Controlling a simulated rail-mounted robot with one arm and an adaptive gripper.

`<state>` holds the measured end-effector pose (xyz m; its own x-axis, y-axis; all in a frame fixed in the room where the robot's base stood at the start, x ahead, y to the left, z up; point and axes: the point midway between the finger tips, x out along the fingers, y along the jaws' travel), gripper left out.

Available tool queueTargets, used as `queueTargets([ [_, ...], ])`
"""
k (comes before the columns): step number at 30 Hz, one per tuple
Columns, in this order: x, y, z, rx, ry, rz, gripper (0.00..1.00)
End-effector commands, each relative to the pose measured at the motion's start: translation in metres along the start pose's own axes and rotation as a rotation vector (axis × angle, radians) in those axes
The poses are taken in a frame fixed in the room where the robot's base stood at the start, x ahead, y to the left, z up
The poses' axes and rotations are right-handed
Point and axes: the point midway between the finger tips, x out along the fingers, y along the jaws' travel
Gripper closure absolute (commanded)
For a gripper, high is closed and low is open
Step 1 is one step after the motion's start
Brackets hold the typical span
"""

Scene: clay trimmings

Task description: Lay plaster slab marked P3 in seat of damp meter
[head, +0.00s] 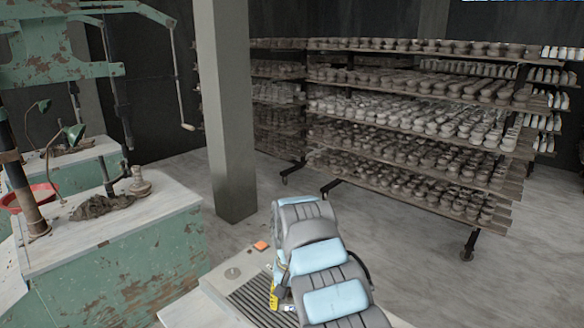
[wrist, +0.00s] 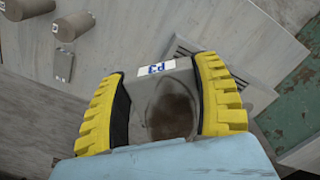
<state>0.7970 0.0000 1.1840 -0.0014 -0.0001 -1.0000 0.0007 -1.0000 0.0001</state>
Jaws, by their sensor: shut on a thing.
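My gripper (wrist: 162,95) has two yellow ribbed fingers and is shut on a grey plaster slab (wrist: 172,83). In the head view the gripper (head: 274,297) is low over the bench, mostly hidden behind my arm. I cannot clearly make out the damp meter or its seat. A slotted dark panel (head: 255,301) lies in the bench top beside the gripper; slots also show beyond the slab in the wrist view (wrist: 183,46).
An orange piece (head: 261,245) and a round disc (head: 232,272) are on the bench. A green machine bench (head: 150,262) stands left, a loaded rack (head: 420,120) behind.

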Motion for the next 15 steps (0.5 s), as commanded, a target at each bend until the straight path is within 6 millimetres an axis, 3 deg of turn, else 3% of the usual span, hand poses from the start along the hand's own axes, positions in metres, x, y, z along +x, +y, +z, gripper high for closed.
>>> queueTargets([
  [1, -0.019, 0.0, 0.0, 0.0, 0.001, 0.0, 0.74],
  [15, -0.106, 0.0, 0.0, 0.001, 0.002, 0.0, 0.74],
])
